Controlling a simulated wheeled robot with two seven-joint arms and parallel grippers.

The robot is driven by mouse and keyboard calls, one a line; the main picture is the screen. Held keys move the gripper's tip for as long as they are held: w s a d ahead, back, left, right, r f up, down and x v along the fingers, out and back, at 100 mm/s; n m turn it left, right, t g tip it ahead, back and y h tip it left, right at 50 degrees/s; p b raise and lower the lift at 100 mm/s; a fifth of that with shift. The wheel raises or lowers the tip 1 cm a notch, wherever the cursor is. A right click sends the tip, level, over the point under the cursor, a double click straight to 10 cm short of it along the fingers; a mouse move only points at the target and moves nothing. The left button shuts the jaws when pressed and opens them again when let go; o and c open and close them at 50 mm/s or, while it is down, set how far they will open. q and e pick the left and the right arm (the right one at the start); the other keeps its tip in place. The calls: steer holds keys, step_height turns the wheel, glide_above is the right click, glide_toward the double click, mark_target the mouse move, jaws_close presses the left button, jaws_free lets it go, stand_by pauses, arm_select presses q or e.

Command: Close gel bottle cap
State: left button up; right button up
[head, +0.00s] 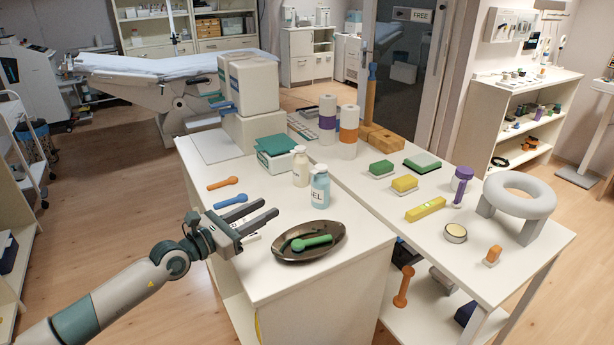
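The gel bottle (320,190) is light blue with a partly visible "EL" label. It stands upright on the white cabinet top, behind the dark oval dish. Its cap (319,170) is pale; it is too small to tell whether it is open or closed. A cream bottle (301,168) with a pale top stands just behind it to the left. My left gripper (270,208) is over the left part of the cabinet top, left of the gel bottle and apart from it. Its two dark fingers are spread with nothing between them. My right gripper is not in view.
The dark oval dish (284,252) holds a green tool (312,241). Orange (223,183) and blue (231,201) tools lie left of the bottles. A green-topped box (276,146) stands behind. The table on the right holds blocks, rolls and a grey ring stand (519,194).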

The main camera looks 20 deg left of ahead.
arm_select(q)
steer(key=shift+v, duration=1)
steer(key=shift+f, duration=0.1)
steer(key=b+v, duration=0.5)
steer(key=v, duration=1.2)
stand_by(0.6)
steer(key=shift+s, duration=0.2)
steer(key=shift+a, duration=0.1)
